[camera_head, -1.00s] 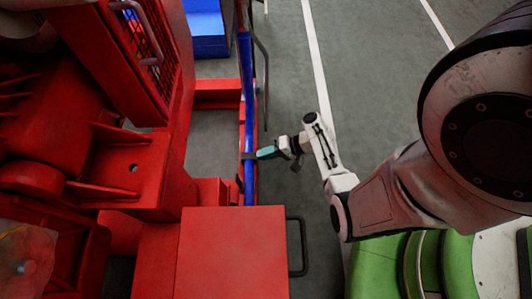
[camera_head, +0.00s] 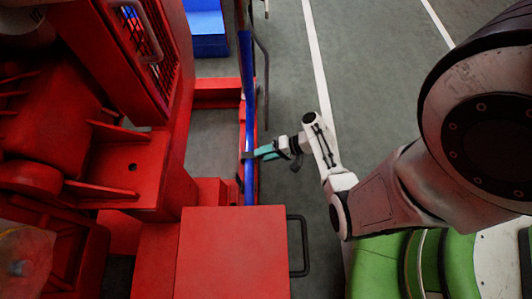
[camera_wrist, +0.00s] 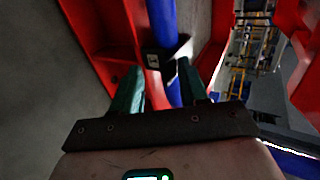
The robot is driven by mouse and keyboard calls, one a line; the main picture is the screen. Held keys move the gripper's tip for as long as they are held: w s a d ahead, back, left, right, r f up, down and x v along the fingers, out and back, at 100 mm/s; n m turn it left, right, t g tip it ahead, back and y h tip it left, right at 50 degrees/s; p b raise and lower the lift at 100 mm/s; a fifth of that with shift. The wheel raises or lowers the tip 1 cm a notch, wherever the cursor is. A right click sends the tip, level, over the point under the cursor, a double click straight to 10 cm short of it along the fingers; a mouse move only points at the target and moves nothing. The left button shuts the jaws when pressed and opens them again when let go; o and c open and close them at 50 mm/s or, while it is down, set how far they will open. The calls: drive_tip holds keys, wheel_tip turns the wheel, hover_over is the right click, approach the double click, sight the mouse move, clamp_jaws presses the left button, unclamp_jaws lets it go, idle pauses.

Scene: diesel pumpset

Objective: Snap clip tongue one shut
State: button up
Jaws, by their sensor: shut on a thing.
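A blue pipe (camera_head: 248,115) runs upright along the red frame in the head view. A small dark clip (camera_head: 248,156) sits around it; it also shows in the wrist view (camera_wrist: 153,60) with a pale mark on its face. My gripper (camera_head: 262,152) reaches it from the right. In the wrist view, its teal fingers (camera_wrist: 160,82) stand apart on either side of the clip, shut on it. The exact contact at the fingertips, and the tongue as a separate part, cannot be made out.
Red machinery (camera_head: 110,160) fills the left. A red box (camera_head: 233,250) with a black handle (camera_head: 299,246) stands below the clip. A dark bent rail (camera_head: 264,80) runs beside the blue pipe above.

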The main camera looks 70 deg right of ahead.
drive_tip(key=p+v, duration=0.3)
drive_tip(key=v, duration=0.7)
drive_tip(key=shift+s, duration=0.35)
drive_tip(key=shift+r, duration=0.15)
